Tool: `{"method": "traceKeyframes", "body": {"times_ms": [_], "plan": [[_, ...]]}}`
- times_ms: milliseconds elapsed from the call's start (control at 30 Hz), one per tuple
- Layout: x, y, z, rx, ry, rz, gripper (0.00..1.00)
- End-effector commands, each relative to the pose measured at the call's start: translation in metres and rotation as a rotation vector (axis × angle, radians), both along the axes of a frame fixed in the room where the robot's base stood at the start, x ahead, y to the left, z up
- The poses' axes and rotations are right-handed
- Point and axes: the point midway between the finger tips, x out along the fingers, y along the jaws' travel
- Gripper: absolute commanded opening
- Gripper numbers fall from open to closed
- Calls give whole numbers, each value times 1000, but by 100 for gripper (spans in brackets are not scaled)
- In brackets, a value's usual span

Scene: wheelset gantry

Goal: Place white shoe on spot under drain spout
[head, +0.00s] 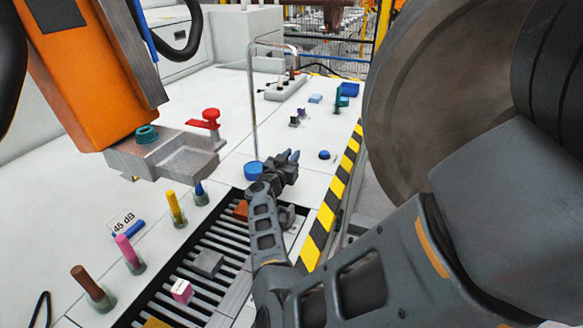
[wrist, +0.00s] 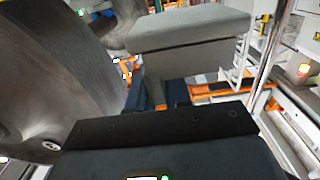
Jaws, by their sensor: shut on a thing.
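A pale grey-white block, which looks like the white shoe (wrist: 188,38), fills the upper middle of the wrist view. Its narrower lower part sits between the dark blue fingers of my gripper (wrist: 163,92), which is shut on it. In the head view my gripper (head: 291,157) reaches over the white bench near the foot of a thin bent metal pipe, likely the drain spout (head: 272,44). I cannot make out the held block clearly there. A blue round piece (head: 253,170) lies at the pipe's foot, left of my gripper. No marked spot is clearly visible.
A slatted black rack (head: 190,285) with small blocks lies below my arm. Several coloured pegs stand left, including a pink one (head: 128,250). An orange machine (head: 85,70) overhangs the left. A large metal wheel (head: 430,90) stands close at right, beyond the striped edge (head: 325,215).

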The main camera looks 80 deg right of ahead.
Motion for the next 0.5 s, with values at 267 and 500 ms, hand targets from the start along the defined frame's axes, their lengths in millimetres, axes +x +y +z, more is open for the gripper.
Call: {"method": "traceKeyframes", "body": {"times_ms": [267,500], "plan": [[-2,0,-37,1,2,-1,0],[-1,0,-35,0,0,-1,0]]}}
